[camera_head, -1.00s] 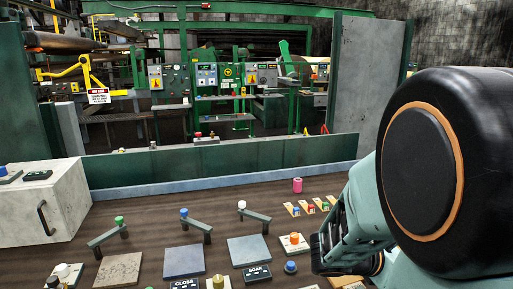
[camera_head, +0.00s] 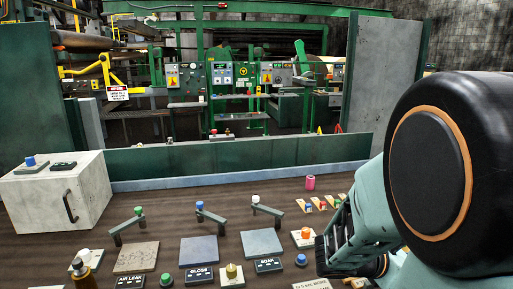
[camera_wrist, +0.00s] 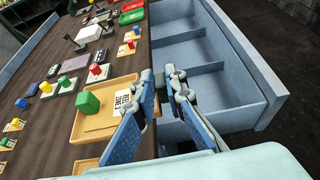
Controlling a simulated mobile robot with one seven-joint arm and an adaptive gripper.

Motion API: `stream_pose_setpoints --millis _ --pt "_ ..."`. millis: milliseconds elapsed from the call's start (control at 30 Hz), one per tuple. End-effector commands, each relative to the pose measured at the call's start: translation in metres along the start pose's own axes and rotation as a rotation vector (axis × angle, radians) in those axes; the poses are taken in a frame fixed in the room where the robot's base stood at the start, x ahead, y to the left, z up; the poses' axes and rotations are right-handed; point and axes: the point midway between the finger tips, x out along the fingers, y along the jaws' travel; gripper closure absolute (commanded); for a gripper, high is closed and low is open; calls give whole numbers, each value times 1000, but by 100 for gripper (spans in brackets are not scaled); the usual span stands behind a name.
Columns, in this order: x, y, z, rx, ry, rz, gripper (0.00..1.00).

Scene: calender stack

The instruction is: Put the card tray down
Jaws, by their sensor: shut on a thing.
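The card tray (camera_wrist: 93,131) is a shallow tan tray in the wrist view, with a white printed card and a green block (camera_wrist: 88,103) in it. My gripper (camera_wrist: 159,75) is shut on its right side, with blue-padded fingers around that edge. The tray is level, over the dark table (camera_wrist: 60,135) near its edge. I cannot tell whether its underside touches the table. In the head view my gripper (camera_head: 325,255) is at the lower right, seen from behind, and my arm hides most of what it holds.
An open grey-blue drawer (camera_wrist: 245,118) with compartments lies right of the table edge. Small blocks on plates, such as a red one (camera_wrist: 97,70), stand beyond the tray. In the head view a white cabinet (camera_head: 88,190) stands left and a pink cylinder (camera_head: 310,183) at the back.

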Motion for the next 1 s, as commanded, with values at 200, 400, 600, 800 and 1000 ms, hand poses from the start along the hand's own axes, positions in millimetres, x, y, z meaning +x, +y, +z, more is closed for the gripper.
stream_pose_setpoints --millis 200,400,600,800,1000 --pt "-20 31 -14 -28 -7 60 100" --pt "-50 69 -36 -62 -14 143 100" --pt "-96 114 -72 -108 -15 254 100" --pt "-141 144 -108 -145 -10 349 100" --pt "-172 159 -133 -169 -4 412 100"
